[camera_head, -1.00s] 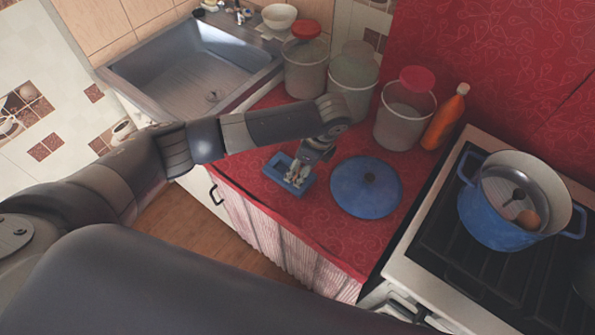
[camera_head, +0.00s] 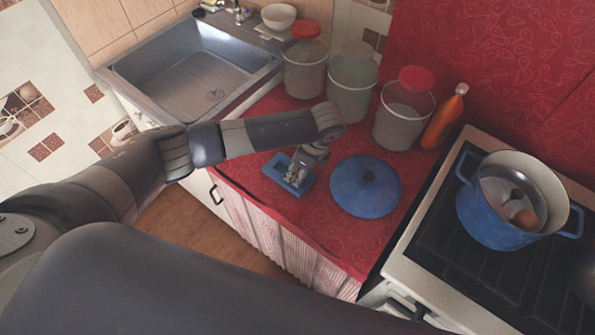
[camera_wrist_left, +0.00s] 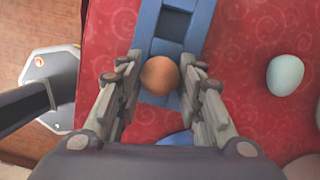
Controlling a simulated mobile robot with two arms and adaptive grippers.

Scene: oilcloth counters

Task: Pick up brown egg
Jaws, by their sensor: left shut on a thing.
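The brown egg (camera_wrist_left: 160,75) is between the fingers of my left gripper (camera_wrist_left: 160,78) in the left wrist view. The gripper is shut on it, with a fingertip on each side. Egg and fingers are over a blue divided tray (camera_wrist_left: 146,22). In the head view my left gripper (camera_head: 298,172) points down at the same blue tray (camera_head: 273,165) on the red counter, and its fingers hide the egg there. Whether the egg touches the tray is unclear. My right gripper is not in view.
A pale blue egg (camera_wrist_left: 285,75) lies right of the tray on the red oilcloth. A blue lid (camera_head: 365,195) lies nearby. Lidded containers (camera_head: 404,122) and an orange bottle (camera_head: 443,120) stand behind. A blue pot (camera_head: 488,222) with a brown round thing (camera_head: 525,219) inside stands on the stove.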

